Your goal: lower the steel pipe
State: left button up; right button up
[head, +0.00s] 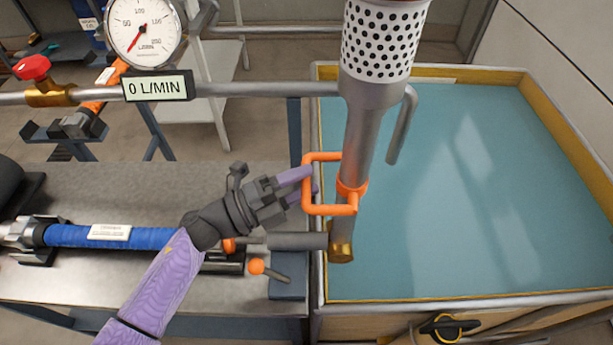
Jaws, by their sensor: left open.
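The steel pipe (360,147) stands raised over the near left part of the water tank, its perforated white strainer (377,43) at the upper end. An orange square handle (309,185) is clamped around the pipe's lower part and sticks out to the left. The pipe's foot meets a brass fitting (341,253) at the tank's left edge. My left gripper (304,183) is open, its purple fingers at the left bar of the handle. I cannot tell whether they touch it. My right gripper is not in view.
The tank (565,125) holds blue-green water and has a yellow inner rim. A gauge (143,30) and a 0 L/MIN display (158,86) sit upper left. A blue hose (75,236), an orange-knobbed lever (257,266) and a black-yellow knob (446,327) are nearby.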

pick_arm(q)
jog(key=shift+w+d+r, duration=0.1)
jog(key=shift+w+d, duration=0.1)
jog(key=shift+d, duration=0.25)
grip_shut()
dwell(1.1)
